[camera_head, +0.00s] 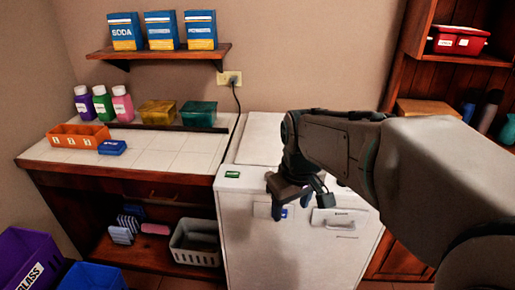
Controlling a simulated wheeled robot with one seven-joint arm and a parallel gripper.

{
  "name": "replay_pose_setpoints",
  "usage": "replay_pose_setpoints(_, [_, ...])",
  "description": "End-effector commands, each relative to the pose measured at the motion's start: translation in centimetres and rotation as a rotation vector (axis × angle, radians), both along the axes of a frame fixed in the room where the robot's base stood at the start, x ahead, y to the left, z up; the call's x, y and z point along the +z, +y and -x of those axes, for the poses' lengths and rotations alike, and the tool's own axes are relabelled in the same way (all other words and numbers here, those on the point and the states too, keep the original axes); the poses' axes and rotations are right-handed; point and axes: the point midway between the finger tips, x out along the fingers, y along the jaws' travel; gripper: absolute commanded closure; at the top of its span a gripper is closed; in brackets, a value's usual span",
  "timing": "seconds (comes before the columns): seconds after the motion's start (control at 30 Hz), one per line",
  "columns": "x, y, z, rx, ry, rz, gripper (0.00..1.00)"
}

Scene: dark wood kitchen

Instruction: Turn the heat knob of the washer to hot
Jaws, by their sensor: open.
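The washer (245,250) is a white box-shaped machine in the middle of the view, with a light top (262,135). My gripper (291,208) is open and empty in front of the upper part of the washer's front. Its fingers point down, and I cannot tell whether they touch the washer. A pale panel (262,211) with a small blue mark (284,213) shows beside and between the fingers. I cannot make out the heat knob; the gripper may hide it. A white handle-like part (341,226) is to the right on the front.
A tiled counter (60,150) holding bottles, boxes and an orange tray (78,136) adjoins the washer on the left. A small green item (232,174) lies on the washer's top edge. A purple bin (28,262) and a blue bin (92,277) stand at lower left.

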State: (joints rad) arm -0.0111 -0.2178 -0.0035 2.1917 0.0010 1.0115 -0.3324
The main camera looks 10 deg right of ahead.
Motion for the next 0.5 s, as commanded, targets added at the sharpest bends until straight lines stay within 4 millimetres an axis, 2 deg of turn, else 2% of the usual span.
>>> replay_pose_setpoints(0.03, [1.4, 0.0, -2.0, 0.06, 0.015, 0.009, 0.44])
replay_pose_setpoints(0.2, [4.0, -0.1, -8.2, 0.295, 0.051, 0.041, 0.44])
replay_pose_setpoints(0.5, [5.8, -0.2, -18.3, 0.703, 0.114, 0.071, 0.44])
